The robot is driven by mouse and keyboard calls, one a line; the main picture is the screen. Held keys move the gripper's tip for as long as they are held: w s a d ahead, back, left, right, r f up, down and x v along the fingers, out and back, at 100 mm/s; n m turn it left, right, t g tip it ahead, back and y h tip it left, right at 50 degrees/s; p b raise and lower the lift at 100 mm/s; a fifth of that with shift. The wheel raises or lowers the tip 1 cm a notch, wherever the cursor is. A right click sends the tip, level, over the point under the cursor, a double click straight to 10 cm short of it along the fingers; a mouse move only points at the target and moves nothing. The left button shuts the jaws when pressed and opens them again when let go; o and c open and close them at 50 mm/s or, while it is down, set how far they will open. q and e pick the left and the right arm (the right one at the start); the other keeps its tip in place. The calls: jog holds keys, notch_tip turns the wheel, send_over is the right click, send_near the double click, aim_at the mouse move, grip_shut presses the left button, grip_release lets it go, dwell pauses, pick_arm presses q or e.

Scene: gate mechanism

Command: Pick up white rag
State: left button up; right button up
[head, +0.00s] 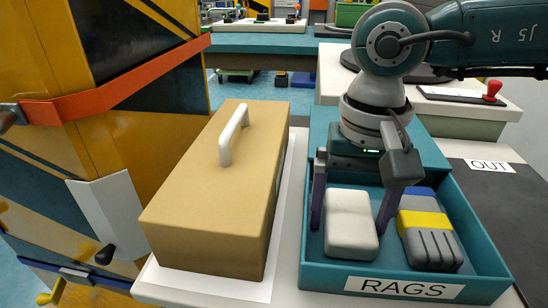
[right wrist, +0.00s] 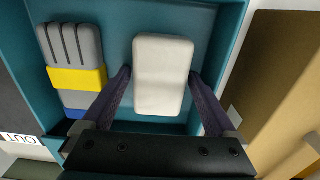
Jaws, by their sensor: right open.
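The white rag (head: 350,226) is a folded, rounded block lying in the left part of the teal tray labelled RAGS (head: 483,248). My right gripper (head: 350,222) points down over the tray, with its two dark fingers open on either side of the rag. In the right wrist view, the white rag (right wrist: 163,75) lies between the open fingers (right wrist: 162,78), with a gap visible on both sides. I cannot tell how far down the fingertips reach. My left gripper is not in view.
A grey, yellow and blue item (head: 428,236) lies in the tray, right of the rag. A tan box with a white handle (head: 210,190) stands left of the tray. A yellow and black striped structure (head: 120,90) stands at the far left. A dark OUT surface (head: 515,195) lies right.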

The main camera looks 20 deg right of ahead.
aim_at(351, 212)
jog(key=c, duration=1.1)
jog(key=shift+r, duration=0.15)
jog(key=shift+r, duration=0.25)
notch_tip(351, 212, up, 19)
jog(key=shift+r+p, duration=0.15)
jog(key=shift+p, duration=0.75)
